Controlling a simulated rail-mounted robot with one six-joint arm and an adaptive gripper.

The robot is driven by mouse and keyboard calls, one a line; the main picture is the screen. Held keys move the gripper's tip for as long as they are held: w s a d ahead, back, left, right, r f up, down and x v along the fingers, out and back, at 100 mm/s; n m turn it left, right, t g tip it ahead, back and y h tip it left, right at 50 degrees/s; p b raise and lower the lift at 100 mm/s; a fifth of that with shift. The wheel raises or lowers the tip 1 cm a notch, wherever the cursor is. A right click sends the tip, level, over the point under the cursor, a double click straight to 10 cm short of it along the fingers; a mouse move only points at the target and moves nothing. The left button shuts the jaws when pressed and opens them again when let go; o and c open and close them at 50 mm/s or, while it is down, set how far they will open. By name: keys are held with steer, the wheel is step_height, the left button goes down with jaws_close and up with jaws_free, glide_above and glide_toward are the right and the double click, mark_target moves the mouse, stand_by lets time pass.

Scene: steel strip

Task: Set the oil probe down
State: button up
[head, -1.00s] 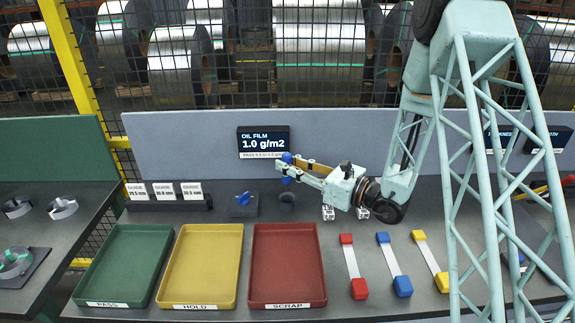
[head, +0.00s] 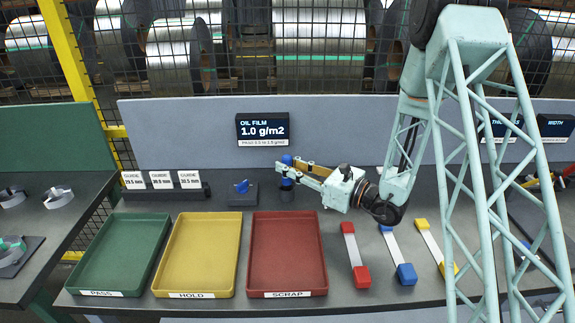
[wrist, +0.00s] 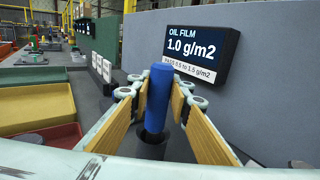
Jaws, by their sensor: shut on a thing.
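The oil probe (head: 286,182) is a blue upright cylinder with a dark lower part. It also shows in the wrist view (wrist: 160,92). My gripper (head: 290,170) comes from the right and is shut on it, with a tan-padded finger on each side. In the wrist view the probe's lower end is over or in a dark round holder (wrist: 150,148) on the bench. I cannot tell whether it is fully seated.
A small block with a blue piece (head: 241,190) stands left of the probe. Green (head: 122,250), yellow (head: 198,252) and red (head: 288,250) trays lie in front. The oil film display (head: 262,130) reads 1.0 g/m2. Several coloured-ended strips (head: 354,250) lie at right.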

steer(key=shift+f+b, duration=0.6)
steer(key=shift+f, duration=0.35)
steer(key=shift+f, duration=0.35)
steer(key=o, duration=1)
steer(key=shift+d, duration=0.1)
steer(key=shift+v, duration=5.9)
steer(key=shift+s+r, duration=0.1)
steer(key=shift+s, duration=0.05)
